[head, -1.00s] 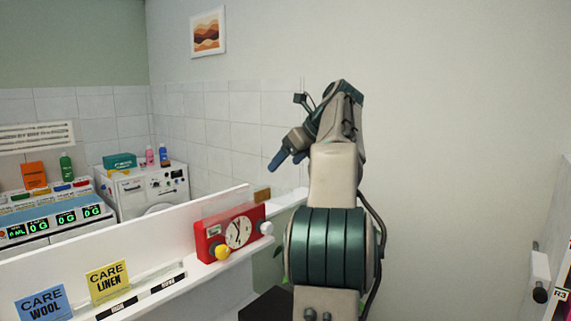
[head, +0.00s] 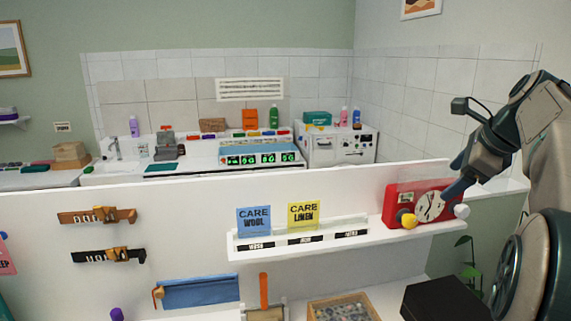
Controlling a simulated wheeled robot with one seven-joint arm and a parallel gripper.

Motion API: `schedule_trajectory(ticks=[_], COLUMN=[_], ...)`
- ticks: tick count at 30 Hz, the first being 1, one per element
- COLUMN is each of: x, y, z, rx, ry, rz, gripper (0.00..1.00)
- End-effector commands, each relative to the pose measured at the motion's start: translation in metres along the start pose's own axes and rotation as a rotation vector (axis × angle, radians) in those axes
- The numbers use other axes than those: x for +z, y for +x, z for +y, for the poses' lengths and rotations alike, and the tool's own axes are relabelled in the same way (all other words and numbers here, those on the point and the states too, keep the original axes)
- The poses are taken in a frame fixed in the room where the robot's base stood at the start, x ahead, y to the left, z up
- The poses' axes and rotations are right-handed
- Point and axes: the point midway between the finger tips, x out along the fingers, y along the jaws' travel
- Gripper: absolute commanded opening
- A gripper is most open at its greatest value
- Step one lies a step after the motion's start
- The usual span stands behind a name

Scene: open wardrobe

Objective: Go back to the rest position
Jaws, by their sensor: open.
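My gripper (head: 456,180) is at the right of the head view, at the end of my raised, folded arm. Its dark fingers point down and to the left, and in the picture they overlap the red timer (head: 392,205) with a white dial. I cannot tell how far in front of the timer they are. Nothing shows between the fingers. The finger gap is hard to make out at this angle.
A white partition (head: 180,205) crosses the view. Its ledge holds a blue card (head: 253,221) and a yellow card (head: 303,214). A box of small pieces (head: 345,308) and a black box (head: 440,300) sit below. A washing machine (head: 340,150) and counter stand behind.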

Motion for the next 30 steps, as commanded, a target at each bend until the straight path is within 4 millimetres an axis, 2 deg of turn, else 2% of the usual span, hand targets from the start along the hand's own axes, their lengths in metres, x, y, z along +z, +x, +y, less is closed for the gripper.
schedule_trajectory(ticks=[1,6,13,17,21,24,27,30], x=[0.007,0.02,0.021,0.013,-0.002,-0.015,-0.027,-0.035], y=[0.009,0.036,0.07,0.088,0.106,0.117,0.126,0.131], z=[0.021,0.086,0.18,0.235,0.293,0.328,0.354,0.37], rx=[0.018,0.079,0.169,0.223,0.282,0.319,0.35,0.369], ry=[-0.094,-0.449,-0.96,-1.263,-1.596,-1.811,-1.98,-2.091], rz=[0.007,0.037,0.06,0.061,0.055,0.045,0.036,0.029], gripper=[0.76,0.76,0.76,0.76,0.76,0.76,0.76,0.76])
